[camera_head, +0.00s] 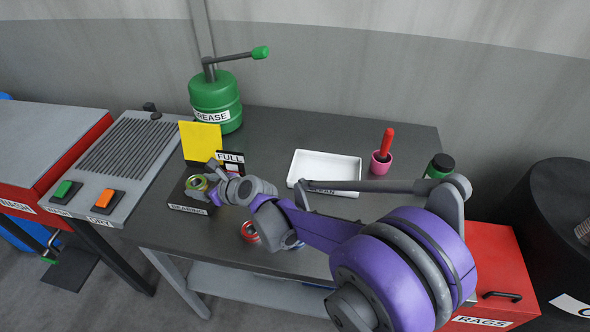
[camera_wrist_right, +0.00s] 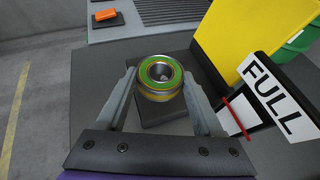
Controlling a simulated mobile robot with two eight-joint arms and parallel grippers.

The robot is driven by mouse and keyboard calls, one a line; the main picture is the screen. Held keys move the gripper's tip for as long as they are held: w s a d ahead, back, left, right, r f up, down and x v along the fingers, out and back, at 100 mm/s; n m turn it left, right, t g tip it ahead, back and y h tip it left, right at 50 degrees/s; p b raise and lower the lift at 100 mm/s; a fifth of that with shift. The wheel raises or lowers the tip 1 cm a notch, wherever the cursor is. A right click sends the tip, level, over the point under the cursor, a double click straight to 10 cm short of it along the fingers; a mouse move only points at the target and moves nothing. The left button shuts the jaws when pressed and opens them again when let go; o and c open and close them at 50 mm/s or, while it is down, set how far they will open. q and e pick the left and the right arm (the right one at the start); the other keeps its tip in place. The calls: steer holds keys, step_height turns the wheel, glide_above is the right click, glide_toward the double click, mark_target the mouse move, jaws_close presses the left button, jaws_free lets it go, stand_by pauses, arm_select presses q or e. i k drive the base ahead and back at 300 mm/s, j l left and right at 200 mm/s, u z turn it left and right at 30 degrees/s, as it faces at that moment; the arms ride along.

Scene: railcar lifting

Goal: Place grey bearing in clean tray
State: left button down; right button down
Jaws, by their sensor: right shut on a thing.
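A bearing (camera_head: 197,183) with a grey metal rim, a green ring on its face and a yellowish side is at the dark block labelled BEARING (camera_head: 188,208). My right gripper (camera_wrist_right: 160,82) is shut on the bearing (camera_wrist_right: 160,70), one finger on each side, as the right wrist view shows. I cannot tell whether the bearing rests on the block or is just above it. The white clean tray (camera_head: 345,161) lies to the right on the table and looks empty. My right arm hides its front edge and part of its label. My left gripper is not in view.
A yellow panel (camera_head: 200,141) and a FULL sign (camera_head: 230,157) stand close behind the bearing, near the green grease pot (camera_head: 215,100). A pink cup (camera_head: 381,164) with a red-handled tool stands right of the tray. A red ring (camera_head: 250,232) lies partly behind my arm.

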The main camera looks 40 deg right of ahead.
mark_target(324, 175)
steer(key=k, duration=0.5)
steer(key=k+z, duration=0.15)
steer(key=z, duration=0.95)
steer(key=i+j, duration=0.25)
steer(key=i+j+z, duration=0.1)
steer(key=j, duration=0.35)
steer(key=i+j, duration=0.35)
steer(key=i+j+z, duration=0.1)
steer(key=j, duration=0.25)
steer(key=i, duration=0.1)
